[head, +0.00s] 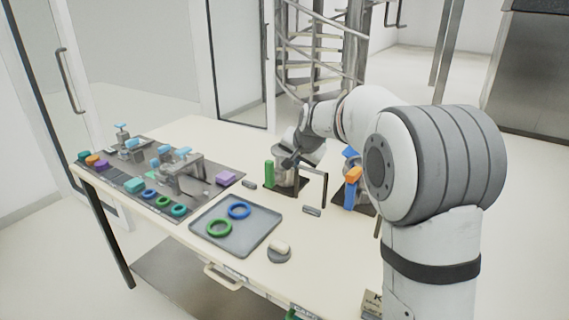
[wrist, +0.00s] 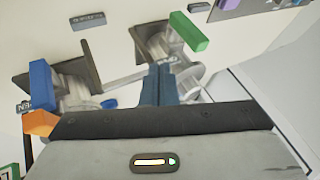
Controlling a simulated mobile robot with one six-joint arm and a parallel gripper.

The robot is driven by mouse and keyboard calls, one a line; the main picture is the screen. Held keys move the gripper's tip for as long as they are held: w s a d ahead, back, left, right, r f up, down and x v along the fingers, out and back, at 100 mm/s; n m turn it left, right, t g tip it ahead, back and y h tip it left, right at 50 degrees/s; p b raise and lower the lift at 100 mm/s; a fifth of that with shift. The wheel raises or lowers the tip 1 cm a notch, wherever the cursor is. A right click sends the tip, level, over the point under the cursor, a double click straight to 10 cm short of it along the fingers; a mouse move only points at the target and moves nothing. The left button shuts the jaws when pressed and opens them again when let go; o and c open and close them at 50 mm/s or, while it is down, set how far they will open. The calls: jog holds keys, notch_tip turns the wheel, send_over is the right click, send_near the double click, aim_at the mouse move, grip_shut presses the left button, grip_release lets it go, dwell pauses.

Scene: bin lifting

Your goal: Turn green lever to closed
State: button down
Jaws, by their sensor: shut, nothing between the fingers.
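The green lever (head: 269,173) stands upright on the left side of a metal valve fixture with a dark base plate (head: 293,188) on the table. In the wrist view the green lever (wrist: 188,32) is a green bar at the top, just beyond and right of my fingers. My gripper (head: 288,160) is over the fixture, close beside the lever. In the wrist view my gripper's fingers (wrist: 160,70) are together with nothing between them. They point at the metal fixture, apart from the green bar in that picture. Contact cannot be judged from the head view.
A second fixture has a blue handle (head: 350,152) and an orange handle (head: 353,174). A dark upright frame (head: 325,185) stands between the fixtures. A grey tray (head: 252,238) holds a blue and a green ring. A dark board (head: 215,193) with coloured parts lies left.

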aim_at(272, 172)
jog(key=w+a+f+p, duration=0.1)
jog(key=w+a+f, duration=0.4)
jog(key=w+f, duration=0.2)
jog(key=shift+p, duration=0.35)
jog(key=shift+w, duration=0.1)
